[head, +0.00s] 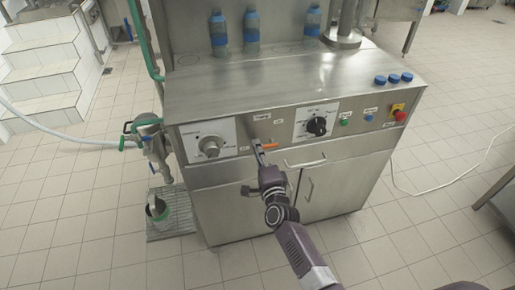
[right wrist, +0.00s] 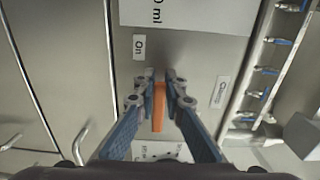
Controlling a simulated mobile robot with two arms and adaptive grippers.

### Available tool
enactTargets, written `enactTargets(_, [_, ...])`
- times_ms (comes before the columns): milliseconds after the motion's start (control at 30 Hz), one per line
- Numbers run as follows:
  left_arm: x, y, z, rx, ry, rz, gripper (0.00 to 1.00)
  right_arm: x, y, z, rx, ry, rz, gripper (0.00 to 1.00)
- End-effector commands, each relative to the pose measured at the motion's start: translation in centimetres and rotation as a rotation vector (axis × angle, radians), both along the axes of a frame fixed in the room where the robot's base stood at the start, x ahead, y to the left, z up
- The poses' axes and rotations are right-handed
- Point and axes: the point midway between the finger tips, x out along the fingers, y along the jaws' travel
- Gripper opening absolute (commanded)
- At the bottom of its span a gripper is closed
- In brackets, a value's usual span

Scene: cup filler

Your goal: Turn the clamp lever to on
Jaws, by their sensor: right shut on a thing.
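The orange clamp lever (head: 270,146) is on the machine's front panel, between the two dials, and it points to the right in the head view. My right gripper (head: 258,146) is at the lever, its arm reaching up from the bottom. In the right wrist view the orange lever (right wrist: 158,110) lies between the two fingers of the right gripper (right wrist: 161,84), which are shut on it. The "On" label (right wrist: 139,47) shows beside the fingertips in that view. The lever's pivot is hidden by the fingers. My left gripper is not in view.
A left dial (head: 210,146) and a black right dial (head: 316,126) flank the lever. Several buttons and a red emergency stop (head: 400,115) are farther right. A door handle (head: 305,163) sits below. Bottles (head: 251,32) stand on top. The floor in front is clear.

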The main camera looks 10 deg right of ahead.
Motion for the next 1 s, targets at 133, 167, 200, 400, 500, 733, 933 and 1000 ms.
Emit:
enactTargets(133, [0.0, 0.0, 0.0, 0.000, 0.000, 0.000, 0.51, -0.1, 0.0, -0.2, -0.002, 0.004, 0.002, 0.00])
enactTargets(167, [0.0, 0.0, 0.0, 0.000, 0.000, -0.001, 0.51, -0.1, 0.0, -0.2, -0.002, 0.005, 0.002, 0.12])
enactTargets(200, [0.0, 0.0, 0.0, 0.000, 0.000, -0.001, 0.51, -0.1, 0.0, -0.3, -0.002, 0.005, 0.002, 0.16])
enactTargets(400, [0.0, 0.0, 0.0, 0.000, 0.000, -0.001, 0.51, 0.0, 0.0, -0.2, -0.001, 0.003, 0.001, 0.28])
enactTargets(500, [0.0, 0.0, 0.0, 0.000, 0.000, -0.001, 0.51, 0.0, 0.0, -0.1, 0.000, 0.002, 0.001, 0.28])
enactTargets(733, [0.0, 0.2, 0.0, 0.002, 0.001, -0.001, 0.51, -1.0, 0.0, -0.3, 0.001, 0.004, 0.001, 0.28])
enactTargets(933, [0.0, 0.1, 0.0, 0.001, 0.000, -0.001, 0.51, -4.4, -0.1, -0.3, 0.001, 0.005, 0.001, 0.28])
enactTargets(1000, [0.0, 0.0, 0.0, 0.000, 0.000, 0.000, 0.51, -5.9, -0.2, -0.3, 0.001, 0.005, 0.001, 0.28])
